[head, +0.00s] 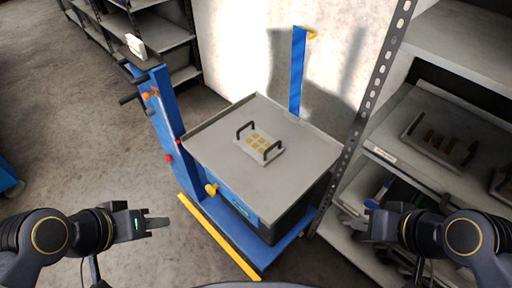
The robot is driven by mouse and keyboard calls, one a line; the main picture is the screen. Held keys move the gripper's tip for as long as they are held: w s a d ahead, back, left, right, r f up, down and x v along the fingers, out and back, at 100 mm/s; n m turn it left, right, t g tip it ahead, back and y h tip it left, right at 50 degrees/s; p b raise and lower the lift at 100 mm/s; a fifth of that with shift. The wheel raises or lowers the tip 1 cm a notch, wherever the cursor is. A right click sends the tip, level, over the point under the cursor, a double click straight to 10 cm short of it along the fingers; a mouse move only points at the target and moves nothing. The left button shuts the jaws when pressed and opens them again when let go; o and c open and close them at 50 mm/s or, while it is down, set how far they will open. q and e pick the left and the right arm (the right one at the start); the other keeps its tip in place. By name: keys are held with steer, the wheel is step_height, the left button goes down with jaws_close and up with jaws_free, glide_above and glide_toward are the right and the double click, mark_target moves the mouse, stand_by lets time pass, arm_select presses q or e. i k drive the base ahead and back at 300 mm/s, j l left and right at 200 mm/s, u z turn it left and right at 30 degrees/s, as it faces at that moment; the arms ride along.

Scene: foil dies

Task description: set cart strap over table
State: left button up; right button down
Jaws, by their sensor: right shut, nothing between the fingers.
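A blue lift cart (166,120) with a flat grey table (215,140) stands in the middle. A blue strap-like band (297,75) stands upright at the table's far edge, with a yellow hook (311,31) at its top; it does not lie across the table. A grey die (262,141) with two dark handles and gold-coloured cells rests on the table. A yellow knob (211,189) is on the near left side. My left gripper (168,223) is left of the cart, touching nothing; its finger gap is not visible. My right gripper (350,224) is shut and empty, right of the cart.
A grey shelf rack (376,95) stands close on the right, holding another handled die (438,148). Its perforated post is beside the table's right edge. Another rack (150,30) is at the back left, with a pale wall behind the cart. The floor at left is mostly clear.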

mark_target(299, 42)
steer(key=i+j, duration=0.25)
steer(key=j, duration=0.15)
steer(key=i+j+u, duration=0.15)
steer(key=j, duration=0.25)
steer(key=i+j, duration=0.35)
steer(key=j+u, duration=0.05)
